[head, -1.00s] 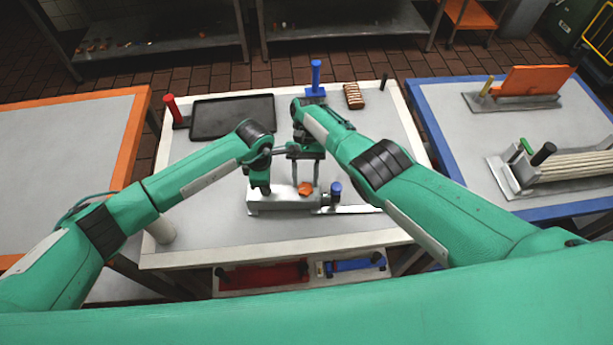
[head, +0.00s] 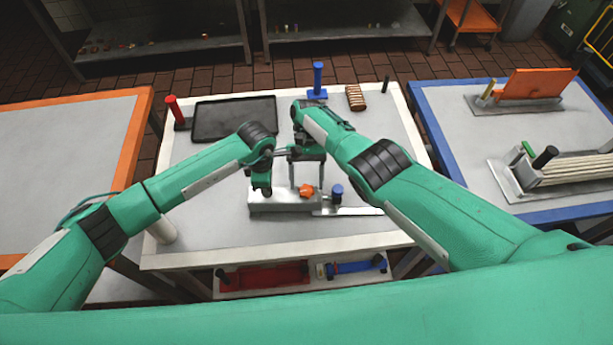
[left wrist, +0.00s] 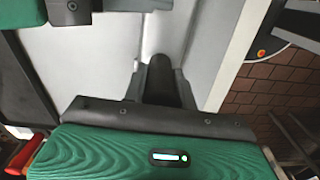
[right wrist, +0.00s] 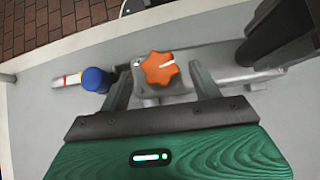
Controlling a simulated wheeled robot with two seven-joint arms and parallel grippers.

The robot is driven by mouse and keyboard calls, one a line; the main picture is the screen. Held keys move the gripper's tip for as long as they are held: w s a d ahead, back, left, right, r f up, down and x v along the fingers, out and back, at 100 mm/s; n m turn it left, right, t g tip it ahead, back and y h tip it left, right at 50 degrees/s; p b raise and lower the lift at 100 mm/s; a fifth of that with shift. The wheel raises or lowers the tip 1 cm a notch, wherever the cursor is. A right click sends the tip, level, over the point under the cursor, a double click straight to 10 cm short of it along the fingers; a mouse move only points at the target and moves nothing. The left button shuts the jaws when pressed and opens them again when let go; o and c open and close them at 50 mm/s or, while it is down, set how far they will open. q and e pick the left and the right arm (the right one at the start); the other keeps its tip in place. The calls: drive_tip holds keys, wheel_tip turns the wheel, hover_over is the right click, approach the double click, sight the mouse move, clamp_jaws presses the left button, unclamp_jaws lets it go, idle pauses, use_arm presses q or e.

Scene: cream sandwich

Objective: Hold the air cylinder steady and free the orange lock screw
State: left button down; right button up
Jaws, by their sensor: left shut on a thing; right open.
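The air cylinder (head: 285,206) is a long grey body lying on the white-edged table, with a flat plate to its right. The orange lock screw (head: 306,191) is a star-shaped knob on it and also shows in the right wrist view (right wrist: 160,68). My left gripper (head: 262,190) is shut on a dark upright part (left wrist: 160,78) at the cylinder's left end. My right gripper (head: 306,182) is open over the screw. In the right wrist view its fingers (right wrist: 161,85) stand on either side of the knob, with gaps between.
A blue-topped knob (head: 337,190) stands just right of the screw. A black tray (head: 233,118), a red post (head: 172,107), a blue post (head: 318,78) and a brown ribbed block (head: 355,97) are at the back. A white roll (head: 163,230) stands at the left edge. The front right tabletop is clear.

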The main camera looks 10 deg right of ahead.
drive_tip(key=shift+w+r, duration=0.1)
drive_tip(key=shift+w+d+r, duration=0.2)
drive_tip(key=shift+w+r, duration=0.05)
drive_tip(key=shift+r, duration=0.4)
drive_tip(key=shift+s+a+r, duration=0.1)
drive_tip(key=shift+s+r, duration=0.25)
drive_tip(key=shift+r, duration=0.15)
wheel_tip(320, 180, up, 8)
drive_tip(key=shift+f, duration=0.25)
drive_tip(key=shift+a, duration=0.1)
